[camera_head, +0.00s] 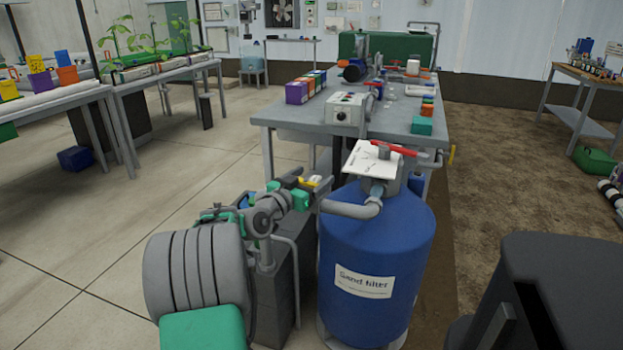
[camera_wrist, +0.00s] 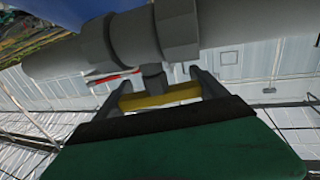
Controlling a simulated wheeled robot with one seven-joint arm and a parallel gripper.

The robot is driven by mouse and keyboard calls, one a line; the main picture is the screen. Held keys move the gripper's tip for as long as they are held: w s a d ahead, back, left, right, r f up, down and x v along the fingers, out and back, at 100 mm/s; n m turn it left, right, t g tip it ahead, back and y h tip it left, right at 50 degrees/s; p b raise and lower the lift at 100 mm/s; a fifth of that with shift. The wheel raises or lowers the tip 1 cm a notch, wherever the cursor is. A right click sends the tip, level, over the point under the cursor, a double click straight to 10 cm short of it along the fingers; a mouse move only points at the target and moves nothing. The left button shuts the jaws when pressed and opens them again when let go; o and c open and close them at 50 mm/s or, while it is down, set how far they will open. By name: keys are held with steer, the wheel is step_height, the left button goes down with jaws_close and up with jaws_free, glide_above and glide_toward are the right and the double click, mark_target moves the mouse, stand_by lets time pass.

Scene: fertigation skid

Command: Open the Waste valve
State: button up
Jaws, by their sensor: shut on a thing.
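A yellow valve handle (camera_wrist: 160,96) sits on a short grey stem below a thick grey pipe (camera_wrist: 110,45) in the wrist view. My gripper (camera_wrist: 155,85) has one dark finger at each end of this handle and is shut on it. In the head view the yellow handle (camera_head: 313,182) shows small at the end of my arm, left of the blue sand filter. My gripper (camera_head: 303,190) partly hides the valve there. No Waste label is readable on it.
The blue sand filter (camera_head: 375,255) stands close to the right of my arm, with a red lever (camera_head: 394,148) and white plate (camera_head: 373,157) on top. A grey workbench (camera_head: 300,113) stands behind. Open floor (camera_head: 150,200) lies to the left.

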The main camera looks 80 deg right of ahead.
mark_target(305, 184)
steer(key=c, duration=0.5)
steer(key=t, duration=0.1)
steer(key=n+t+p, duration=0.2)
steer(key=shift+w+d+r+h, duration=0.1)
steer(key=shift+r+h, duration=0.15)
steer(key=shift+h, duration=0.15)
steer(key=shift+w+f+n+t+p, duration=0.3)
steer(key=shift+n+t, duration=0.2)
steer(key=shift+t, duration=0.3)
steer(key=o, duration=1.3)
steer(key=a, duration=0.8)
steer(key=shift+w+p, duration=0.2)
steer(key=shift+p, duration=0.1)
